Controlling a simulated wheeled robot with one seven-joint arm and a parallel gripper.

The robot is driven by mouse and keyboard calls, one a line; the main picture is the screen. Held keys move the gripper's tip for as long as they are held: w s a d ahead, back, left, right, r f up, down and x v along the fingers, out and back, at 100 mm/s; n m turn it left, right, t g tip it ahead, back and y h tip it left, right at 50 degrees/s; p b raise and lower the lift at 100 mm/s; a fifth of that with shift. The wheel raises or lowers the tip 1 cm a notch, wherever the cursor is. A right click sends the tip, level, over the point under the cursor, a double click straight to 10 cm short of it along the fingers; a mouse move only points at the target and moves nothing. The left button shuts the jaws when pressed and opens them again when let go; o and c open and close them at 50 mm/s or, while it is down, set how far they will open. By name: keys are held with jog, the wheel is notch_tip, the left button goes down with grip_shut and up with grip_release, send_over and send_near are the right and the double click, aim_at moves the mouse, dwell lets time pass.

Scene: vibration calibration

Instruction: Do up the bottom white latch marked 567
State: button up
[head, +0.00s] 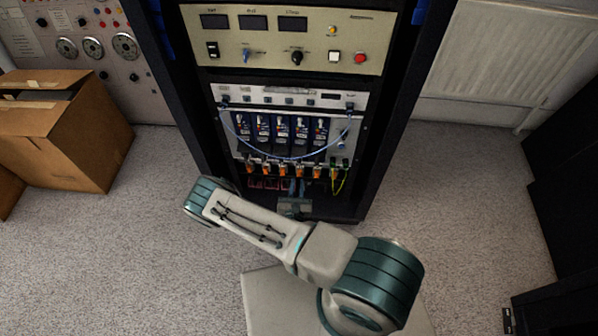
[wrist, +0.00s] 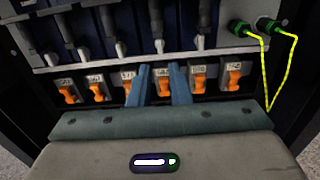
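A row of small pale latches with orange levers runs along the bottom of the rack unit. The row shows in the head view below the blue modules. In the wrist view, one latch (wrist: 164,84) lies between my fingers, with others to its left (wrist: 128,82) and right (wrist: 199,82). Their printed numbers are too blurred to tell which is 567. My gripper (wrist: 159,74) has two blue fingers spread apart, one on each side of the middle latch. It also shows small in the head view (head: 294,188). I cannot tell whether the fingers touch the latch.
Blue modules (head: 281,132) with pale lower ends stand above the row. A blue cable (head: 345,135) hangs in front of them. Yellow-green wires (wrist: 290,75) with green plugs hang at the right. A control panel (head: 270,65) is above. A cardboard box (head: 95,140) stands left.

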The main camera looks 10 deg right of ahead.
jog(key=v, duration=0.6)
dwell(0.4)
